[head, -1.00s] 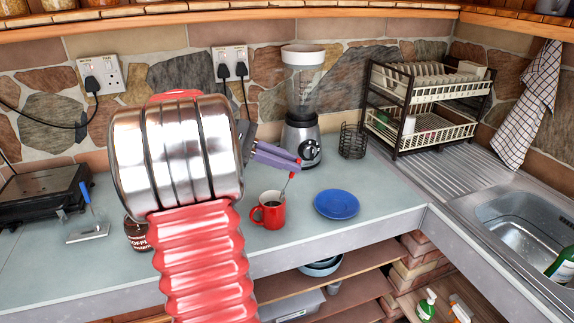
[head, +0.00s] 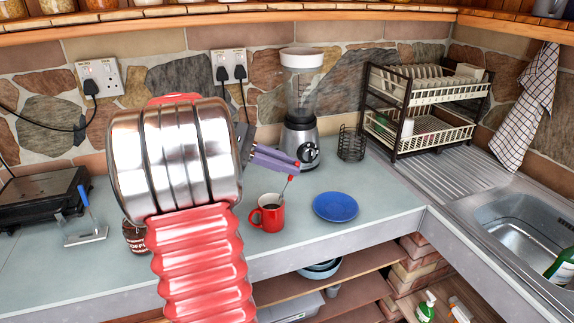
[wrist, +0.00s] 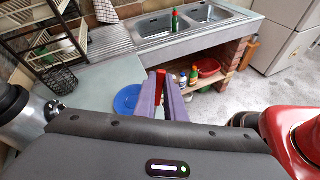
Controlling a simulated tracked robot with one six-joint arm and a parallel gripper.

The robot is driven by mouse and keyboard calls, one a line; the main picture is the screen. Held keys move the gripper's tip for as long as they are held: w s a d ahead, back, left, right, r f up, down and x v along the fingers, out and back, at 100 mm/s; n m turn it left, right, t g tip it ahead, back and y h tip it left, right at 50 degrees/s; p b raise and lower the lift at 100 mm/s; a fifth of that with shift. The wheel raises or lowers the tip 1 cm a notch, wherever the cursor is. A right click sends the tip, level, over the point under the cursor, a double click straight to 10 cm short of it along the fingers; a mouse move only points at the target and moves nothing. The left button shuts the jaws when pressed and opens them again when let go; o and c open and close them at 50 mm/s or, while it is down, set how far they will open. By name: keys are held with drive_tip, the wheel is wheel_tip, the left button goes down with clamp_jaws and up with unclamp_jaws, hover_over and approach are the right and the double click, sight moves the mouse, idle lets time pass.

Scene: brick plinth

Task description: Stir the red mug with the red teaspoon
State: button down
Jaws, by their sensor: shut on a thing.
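In the wrist view the red handle shows between the fingers (wrist: 164,97); the mug is not visible there.
A blue plate (head: 335,207) lies just right of the mug. A blender (head: 300,130) and a wire holder (head: 351,142) stand behind. The sink (head: 525,225) is at the right.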

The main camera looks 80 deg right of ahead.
wheel_tip(320, 180, up, 5)
idle(0.8)
